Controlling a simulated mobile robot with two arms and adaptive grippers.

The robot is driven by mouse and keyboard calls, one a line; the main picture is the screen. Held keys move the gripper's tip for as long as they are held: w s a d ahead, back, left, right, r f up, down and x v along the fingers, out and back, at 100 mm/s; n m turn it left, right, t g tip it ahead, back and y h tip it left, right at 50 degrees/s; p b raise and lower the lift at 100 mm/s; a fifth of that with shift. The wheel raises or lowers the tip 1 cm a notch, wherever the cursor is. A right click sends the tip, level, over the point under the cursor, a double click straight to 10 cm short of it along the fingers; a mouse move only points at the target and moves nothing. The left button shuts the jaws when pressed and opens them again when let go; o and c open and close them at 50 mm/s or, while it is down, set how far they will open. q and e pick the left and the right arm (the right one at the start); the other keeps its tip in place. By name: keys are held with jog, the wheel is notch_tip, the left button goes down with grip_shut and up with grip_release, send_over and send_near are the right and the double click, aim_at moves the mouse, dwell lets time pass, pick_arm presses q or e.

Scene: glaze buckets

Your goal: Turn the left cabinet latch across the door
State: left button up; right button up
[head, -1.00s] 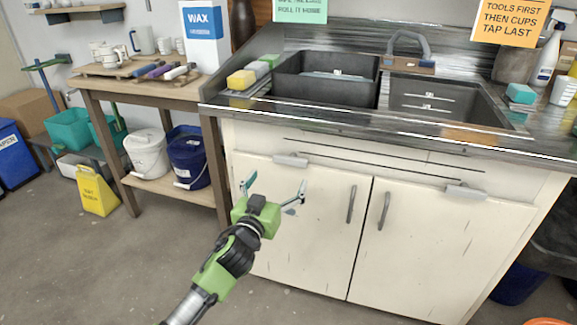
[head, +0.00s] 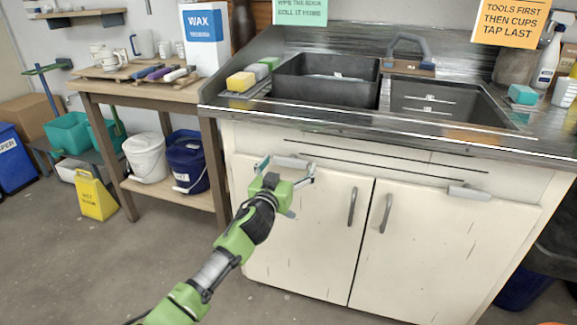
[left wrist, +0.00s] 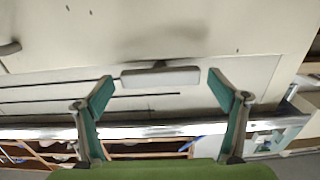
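The left cabinet latch (head: 291,162) is a small pale grey bar at the top of the left door (head: 315,235), lying roughly along the door's top edge. In the left wrist view the latch (left wrist: 160,77) is level, between and just beyond the two teal fingertips. My left gripper (head: 287,169) is open and empty, its fingers spread either side of the latch. I see no contact; the gap to the latch is hard to judge. The gripper's body hides part of the left door. My right gripper is not in view.
A second, similar latch (head: 469,192) sits atop the right door (head: 435,245). Two vertical handles (head: 352,207) stand near the door seam. The metal counter edge (head: 390,132) overhangs above. A wooden table (head: 145,92) with buckets below stands left. The floor in front is clear.

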pick_arm(q)
jog(key=c, duration=0.9)
